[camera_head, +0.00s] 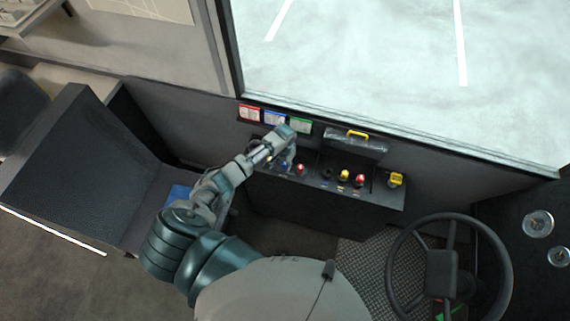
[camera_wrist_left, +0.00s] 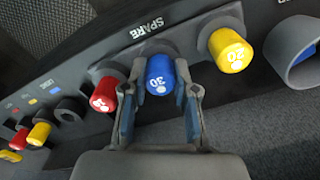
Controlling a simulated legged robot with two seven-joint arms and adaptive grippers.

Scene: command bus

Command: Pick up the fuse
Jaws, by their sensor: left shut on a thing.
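A blue fuse (camera_wrist_left: 159,76) marked 30 sits in a row below the printed word SPARE. My left gripper (camera_wrist_left: 161,95) has a finger on each side of it and is shut on it. The blue fuse still appears to be in its holder on the panel. In the head view my left gripper (camera_head: 284,160) is at the left part of the dark fuse panel (camera_head: 310,205) and largely hides this fuse. A red fuse (camera_wrist_left: 104,95) is just left of the fingers, and a yellow fuse (camera_wrist_left: 230,50) marked 20 is to the right. My right gripper is not in view.
More red and yellow fuses (camera_head: 343,175) and an empty dark socket (camera_wrist_left: 70,110) line the panel. A lid with a yellow handle (camera_head: 357,134) stands behind. Red, blue and green boxes (camera_head: 275,118) are on the wall. A steering wheel (camera_head: 449,272) is at right, a seat at left.

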